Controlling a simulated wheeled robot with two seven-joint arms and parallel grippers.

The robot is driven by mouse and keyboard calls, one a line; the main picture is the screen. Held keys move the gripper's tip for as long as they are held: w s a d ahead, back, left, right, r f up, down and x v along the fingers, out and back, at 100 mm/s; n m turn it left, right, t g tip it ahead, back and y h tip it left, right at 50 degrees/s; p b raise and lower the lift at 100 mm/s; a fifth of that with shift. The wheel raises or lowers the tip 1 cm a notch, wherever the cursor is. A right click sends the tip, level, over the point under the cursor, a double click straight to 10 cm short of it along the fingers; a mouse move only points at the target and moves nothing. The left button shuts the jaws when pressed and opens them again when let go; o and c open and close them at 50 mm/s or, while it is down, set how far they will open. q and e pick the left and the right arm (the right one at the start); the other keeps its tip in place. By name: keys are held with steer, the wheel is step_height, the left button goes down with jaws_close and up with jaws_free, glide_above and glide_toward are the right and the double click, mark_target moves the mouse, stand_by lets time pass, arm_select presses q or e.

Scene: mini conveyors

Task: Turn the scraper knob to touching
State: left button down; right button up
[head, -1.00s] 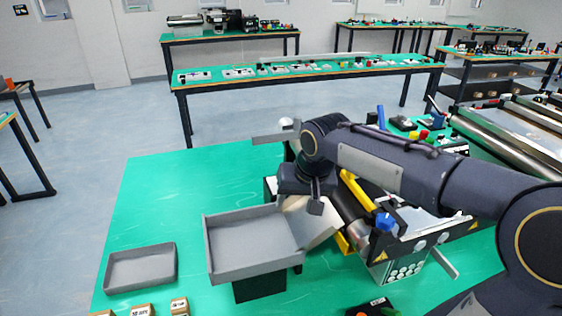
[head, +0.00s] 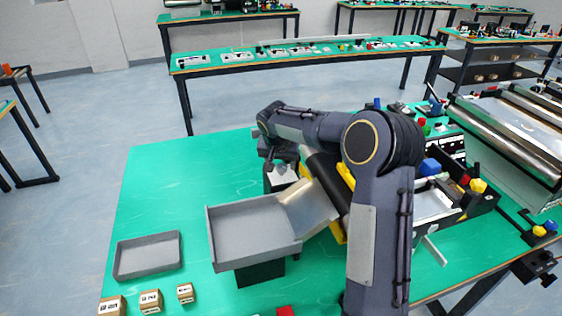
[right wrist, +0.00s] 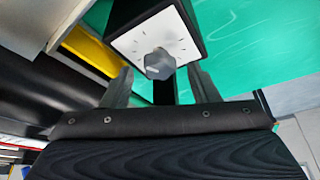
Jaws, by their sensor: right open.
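The scraper knob (right wrist: 159,64) is a small grey faceted knob on a white dial plate (right wrist: 180,35) with tick marks. The plate is on the end of a black box, and it also shows in the head view (head: 283,178). My right gripper (right wrist: 160,70) is open, with one finger on each side of the knob in the right wrist view. I cannot tell whether the fingers touch it. In the head view my right gripper (head: 279,152) is above the dial, and the knob itself is hidden or too small to make out. My left gripper is not in view.
A grey tray (head: 243,262) and a metal chute (head: 307,205) stand beside the dial, next to the black belt (head: 327,178) with yellow sides. A smaller grey tray (head: 147,274) and small boxes (head: 150,300) lie left. Green tabletop (head: 170,190) is clear at the back left.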

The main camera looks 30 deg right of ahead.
steer(key=shift+w+d+f, duration=0.1)
steer(key=shift+f, duration=0.2)
steer(key=c, duration=1)
steer(key=shift+o, duration=0.2)
steer(key=shift+n, duration=0.3)
